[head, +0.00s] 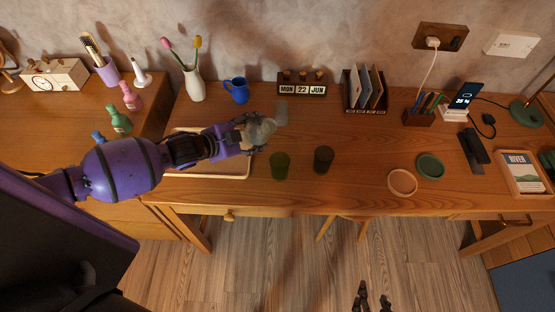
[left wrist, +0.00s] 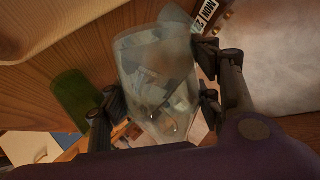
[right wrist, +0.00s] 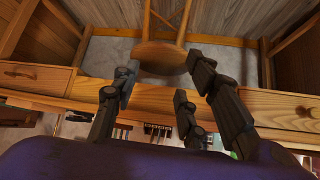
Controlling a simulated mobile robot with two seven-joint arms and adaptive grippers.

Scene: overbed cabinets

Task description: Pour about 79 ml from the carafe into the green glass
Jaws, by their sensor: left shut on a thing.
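My left gripper (head: 250,134) is shut on the clear glass carafe (head: 263,129) above the tray's right end. The carafe is tilted, its mouth end toward the upper right in the head view. In the left wrist view the carafe (left wrist: 158,85) fills the space between the fingers (left wrist: 160,100); I cannot tell its liquid level. The green glass (head: 280,166) stands upright near the desk's front edge, to the lower right of the carafe; it also shows in the left wrist view (left wrist: 75,98). I cannot see what is in it. My right gripper (head: 373,297) is open and empty, low in front of the desk.
A dark glass (head: 323,159) stands just right of the green one. A tray (head: 205,173) lies under my left arm. A blue mug (head: 237,90), vase (head: 194,83) and calendar (head: 302,84) stand behind.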

